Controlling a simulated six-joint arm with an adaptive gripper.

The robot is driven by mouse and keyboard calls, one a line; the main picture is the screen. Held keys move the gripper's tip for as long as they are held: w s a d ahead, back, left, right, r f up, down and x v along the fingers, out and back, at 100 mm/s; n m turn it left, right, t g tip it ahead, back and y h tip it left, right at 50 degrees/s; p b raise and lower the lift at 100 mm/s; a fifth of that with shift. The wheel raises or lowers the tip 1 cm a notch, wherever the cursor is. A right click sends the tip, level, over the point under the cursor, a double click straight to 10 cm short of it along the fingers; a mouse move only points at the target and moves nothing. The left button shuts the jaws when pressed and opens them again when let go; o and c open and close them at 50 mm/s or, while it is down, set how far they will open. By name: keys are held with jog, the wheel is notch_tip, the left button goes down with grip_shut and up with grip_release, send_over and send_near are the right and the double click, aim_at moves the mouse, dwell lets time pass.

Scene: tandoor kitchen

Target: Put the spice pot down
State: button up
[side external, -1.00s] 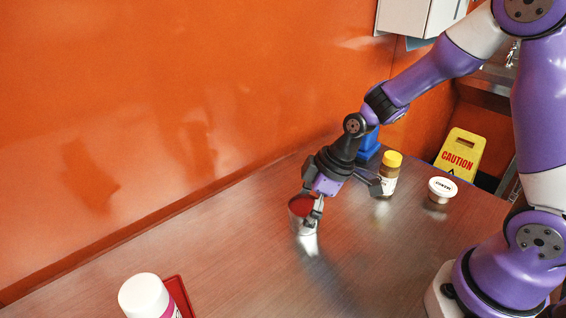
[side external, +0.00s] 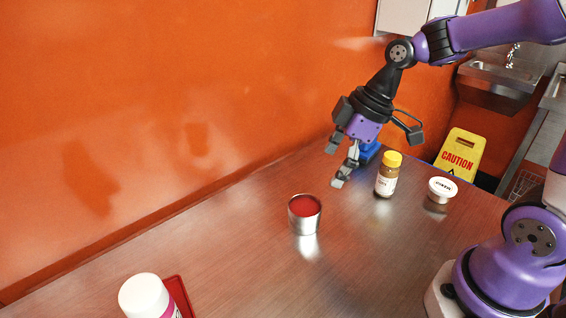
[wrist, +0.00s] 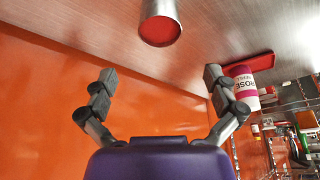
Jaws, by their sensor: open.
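The spice pot (side external: 304,216) is a small metal cup filled with red powder. It stands upright on the metal table, left of and below my gripper in the side view. In the wrist view the spice pot (wrist: 160,22) shows at the top, beyond the fingertips. My gripper (side external: 338,166) is open and empty, raised above the table and apart from the pot. In the wrist view its two fingers (wrist: 158,76) are spread wide with nothing between them.
A white bottle (side external: 146,297) is by a red tray (side external: 179,294) at the front left. The orange wall (side external: 150,120) borders the table. The table around the pot is clear.

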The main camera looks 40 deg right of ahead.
jog(key=s+d+r+m+t+h, duration=0.2)
jog(key=s+r+m+h, duration=0.1)
jog(key=s+m, duration=0.5)
jog(key=shift+r+m, duration=0.5)
jog(key=shift+r, duration=0.4)
